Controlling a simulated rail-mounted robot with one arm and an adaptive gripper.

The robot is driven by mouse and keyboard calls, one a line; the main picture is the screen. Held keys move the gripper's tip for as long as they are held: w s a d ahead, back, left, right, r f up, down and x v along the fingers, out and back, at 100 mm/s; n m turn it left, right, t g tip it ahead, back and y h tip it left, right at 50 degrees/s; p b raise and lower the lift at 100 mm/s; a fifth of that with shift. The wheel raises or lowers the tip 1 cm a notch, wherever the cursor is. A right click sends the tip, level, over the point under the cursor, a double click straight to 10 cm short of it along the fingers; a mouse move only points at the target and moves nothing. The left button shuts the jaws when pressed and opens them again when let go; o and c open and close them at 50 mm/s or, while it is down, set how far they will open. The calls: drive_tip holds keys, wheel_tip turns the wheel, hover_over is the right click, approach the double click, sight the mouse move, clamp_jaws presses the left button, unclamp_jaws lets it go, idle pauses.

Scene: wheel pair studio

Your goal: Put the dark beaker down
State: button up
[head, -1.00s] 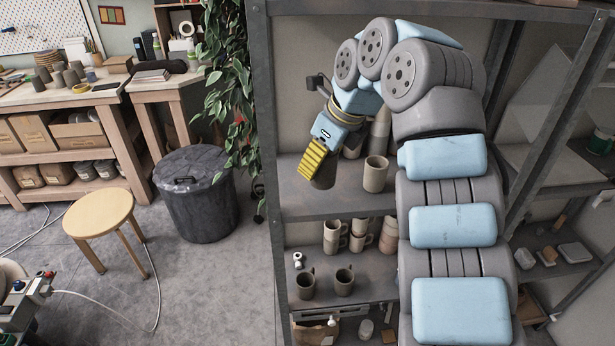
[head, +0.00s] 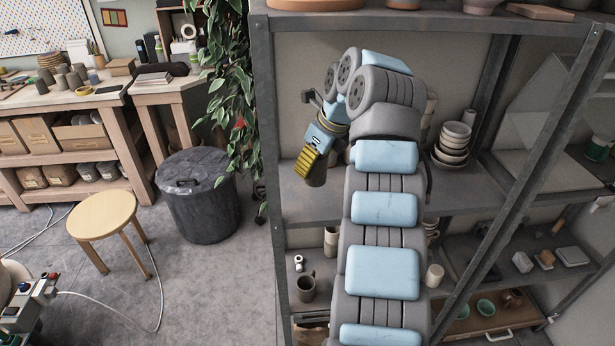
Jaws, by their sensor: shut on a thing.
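The dark beaker (head: 317,176) is a brownish-grey cup at the left part of the middle shelf board (head: 308,204). My gripper (head: 308,163), with yellow ribbed fingers, is shut on it at its upper left side. The fingers hide part of the beaker's upper side. The beaker looks about upright. I cannot tell whether its base touches the board or is a little above it.
My arm crosses the middle of the shelf and hides much of it. Stacked bowls (head: 453,143) stand on the same board to the right. Mugs (head: 305,289) stand on the lower shelf. A steel post (head: 265,150) edges the shelf at left. Bare board shows in front of the beaker.

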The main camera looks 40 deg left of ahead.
drive_tip(key=a+f, duration=0.1)
drive_tip(key=w+a+f+p, duration=0.2)
drive_tip(key=f, duration=0.1)
drive_tip(key=shift+w+a+f+p, duration=0.15)
drive_tip(key=shift+w+f+p, duration=0.2)
drive_tip(key=shift+f, duration=0.1)
drive_tip(key=shift+w+a+f+p, duration=0.1)
drive_tip(key=shift+a+f+p, duration=0.15)
drive_tip(key=shift+f+p, duration=0.05)
drive_tip(key=shift+w+f, duration=0.1)
drive_tip(key=shift+f, duration=0.35)
drive_tip(key=shift+f+p, duration=1.05)
drive_tip(key=shift+f, duration=0.1)
drive_tip(key=shift+f, duration=0.15)
drive_tip(key=o, duration=1.3)
drive_tip(key=shift+c, duration=0.2)
drive_tip(key=shift+f, duration=0.1)
